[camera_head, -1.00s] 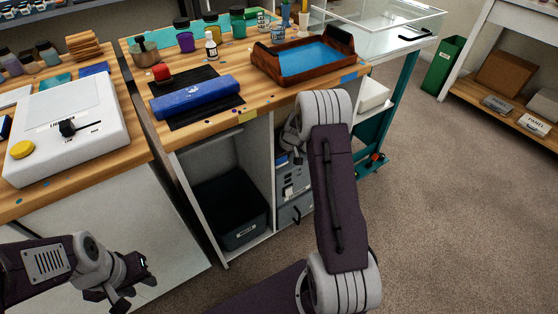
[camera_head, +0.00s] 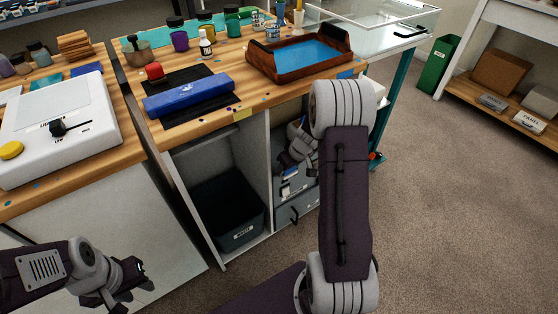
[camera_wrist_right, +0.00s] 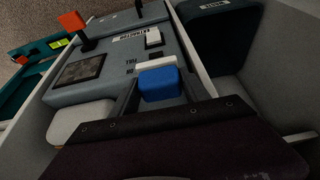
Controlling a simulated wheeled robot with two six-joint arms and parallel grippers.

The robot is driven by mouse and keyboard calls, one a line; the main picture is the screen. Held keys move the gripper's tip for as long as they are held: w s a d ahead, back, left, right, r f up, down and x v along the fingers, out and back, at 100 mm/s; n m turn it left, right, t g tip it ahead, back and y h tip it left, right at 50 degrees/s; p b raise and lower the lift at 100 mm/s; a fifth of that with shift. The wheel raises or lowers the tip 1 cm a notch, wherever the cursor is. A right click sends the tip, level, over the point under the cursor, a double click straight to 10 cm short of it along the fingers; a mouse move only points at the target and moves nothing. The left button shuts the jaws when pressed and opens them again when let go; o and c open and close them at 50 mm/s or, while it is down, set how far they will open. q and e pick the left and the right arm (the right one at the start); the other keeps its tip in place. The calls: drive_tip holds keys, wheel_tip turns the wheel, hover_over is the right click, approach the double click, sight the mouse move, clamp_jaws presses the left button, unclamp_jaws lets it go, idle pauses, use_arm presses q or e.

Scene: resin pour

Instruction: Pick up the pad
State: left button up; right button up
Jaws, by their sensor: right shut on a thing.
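The pad (camera_wrist_right: 158,84), a small block with a blue face and a white part behind it, sits between the fingers of my right gripper (camera_wrist_right: 160,92) in the right wrist view. The gripper is shut on it, in front of a grey machine (camera_wrist_right: 110,55) marked "EXTRACTOR". In the head view my right gripper (camera_head: 289,165) is at the open cabinet, partly hidden by my arm, with a small blue and white patch beside it. My left gripper (camera_head: 132,284) is at the lower left, away from the bench; its finger gap is unclear.
Cabinet walls and a divider (camera_head: 256,165) stand close around my right gripper. A dark bin (camera_head: 232,207) fills the left compartment. The wooden bench above holds a blue roll (camera_head: 188,95) and a brown tray (camera_head: 259,63). The carpet on the right is clear.

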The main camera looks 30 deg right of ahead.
drive_tip(key=s+b, duration=0.3)
drive_tip(key=s, duration=0.7)
drive_tip(key=shift+s+d, duration=0.3)
drive_tip(key=shift+d, duration=0.05)
drive_tip(key=o, duration=0.5)
drive_tip(key=c, duration=0.3)
drive_tip(key=shift+c, duration=0.2)
